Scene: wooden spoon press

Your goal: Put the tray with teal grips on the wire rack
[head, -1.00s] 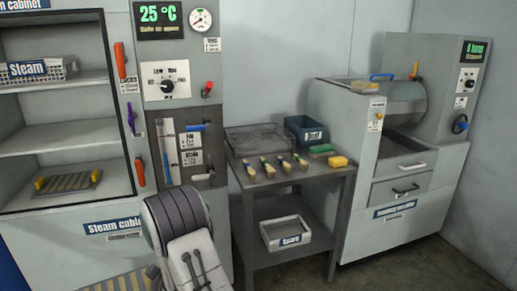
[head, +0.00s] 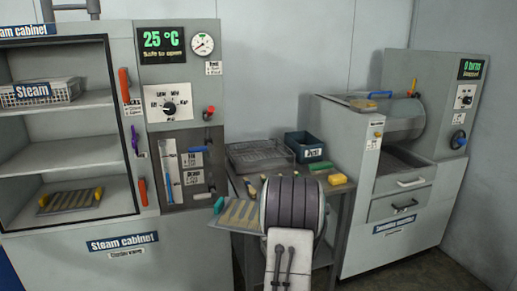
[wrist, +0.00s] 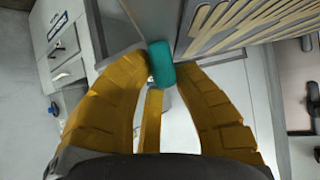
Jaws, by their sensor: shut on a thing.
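The tray with teal grips (head: 240,214) is held in front of the table, at the left of my arm, with light wooden strips across it. One teal grip (head: 218,205) shows at its left end; the other end is hidden by my arm. In the wrist view my gripper (wrist: 160,72) has its yellow fingers closed on a teal grip (wrist: 161,60), with the striped tray beyond. The head view hides my fingers. The wire rack (head: 262,155), a grey mesh frame, stands on the table's back left and looks empty.
A dark bin (head: 304,147), a green block (head: 321,166) and a yellow block (head: 337,179) are on the table. The steam cabinet (head: 70,160) stands open at left, with a yellow-gripped tray (head: 69,200) inside. A drum machine (head: 385,175) is at right.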

